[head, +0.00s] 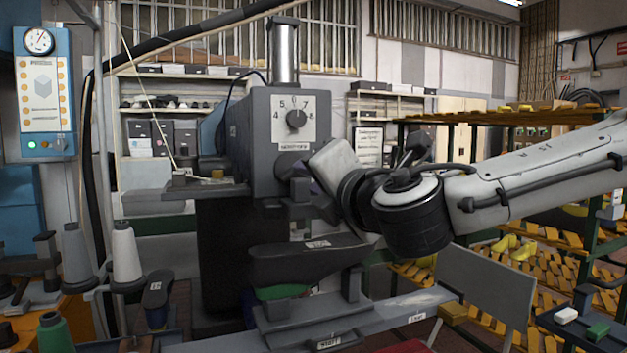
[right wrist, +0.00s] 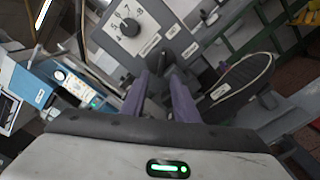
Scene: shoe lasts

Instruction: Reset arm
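My right arm (head: 540,170) reaches in from the right in the head view. Its gripper (head: 318,188) is at the front of a grey machine (head: 255,130), just below the dial; its fingertips are mostly hidden there. In the right wrist view the two purple fingers (right wrist: 160,98) stand apart with nothing held between them, pointing at the machine's front. The numbered dial (head: 296,118) also shows in the wrist view (right wrist: 129,28). A dark shoe last (head: 310,262) with a label lies below the gripper, apart from it. My left gripper is out of view.
Thread cones (head: 125,252) and a blue gauge panel (head: 42,90) stand at the left. A grey plate (head: 485,290) and a tray with small blocks (head: 597,330) are at the lower right. Racks (head: 545,245) with yellow slats fill the right background.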

